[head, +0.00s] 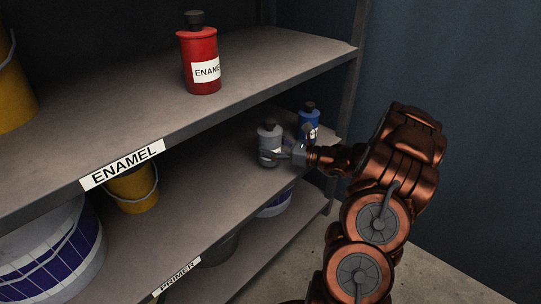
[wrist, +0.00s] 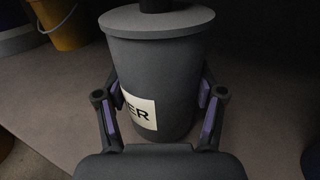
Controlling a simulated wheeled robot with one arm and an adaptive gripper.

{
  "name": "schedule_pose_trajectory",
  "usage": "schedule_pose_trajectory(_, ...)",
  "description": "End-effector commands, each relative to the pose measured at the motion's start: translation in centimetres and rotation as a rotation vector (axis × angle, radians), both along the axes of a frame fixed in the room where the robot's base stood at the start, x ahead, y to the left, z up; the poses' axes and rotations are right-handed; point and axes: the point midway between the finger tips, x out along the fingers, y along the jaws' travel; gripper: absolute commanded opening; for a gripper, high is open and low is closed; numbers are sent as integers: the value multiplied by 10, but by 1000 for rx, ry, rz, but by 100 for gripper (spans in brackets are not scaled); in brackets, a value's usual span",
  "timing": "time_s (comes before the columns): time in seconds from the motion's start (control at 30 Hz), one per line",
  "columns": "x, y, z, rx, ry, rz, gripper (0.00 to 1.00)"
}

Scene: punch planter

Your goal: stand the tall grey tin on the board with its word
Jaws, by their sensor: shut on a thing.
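The tall grey tin (head: 268,133) has a dark cap and is over the middle board (head: 215,200), toward its right end. It fills the middle of the wrist view (wrist: 155,65), upright, with a white label ending in "ER". My gripper (head: 282,154) is shut on the tin, one finger on each side in the wrist view (wrist: 161,95). The tin's base is partly hidden, so I cannot tell whether it touches the board. The middle board's front edge carries a "PRIMER" sign (head: 177,277). The upper board (head: 110,135) carries an "ENAMEL" sign (head: 123,165).
A blue tin (head: 312,118) stands close behind the grey tin, to its right. A red tin (head: 198,62) labelled "ENAM" stands on the upper board. A yellow bucket (head: 133,190) and a white-and-blue bucket (head: 55,255) are at left. A shelf post (head: 351,70) rises at right.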

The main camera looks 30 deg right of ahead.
Motion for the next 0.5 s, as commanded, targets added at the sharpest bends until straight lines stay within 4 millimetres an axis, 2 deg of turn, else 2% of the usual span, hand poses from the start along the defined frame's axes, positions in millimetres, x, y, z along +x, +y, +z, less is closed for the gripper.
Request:
schedule_pose_trajectory(0.03, 0, 0, -13, 1, 1, -1, 17)
schedule_pose_trajectory(0.1, 0, 0, -20, -1, 2, 0, 17)
schedule_pose_trajectory(0.5, 0, 0, -21, 1, -1, 0, 17)
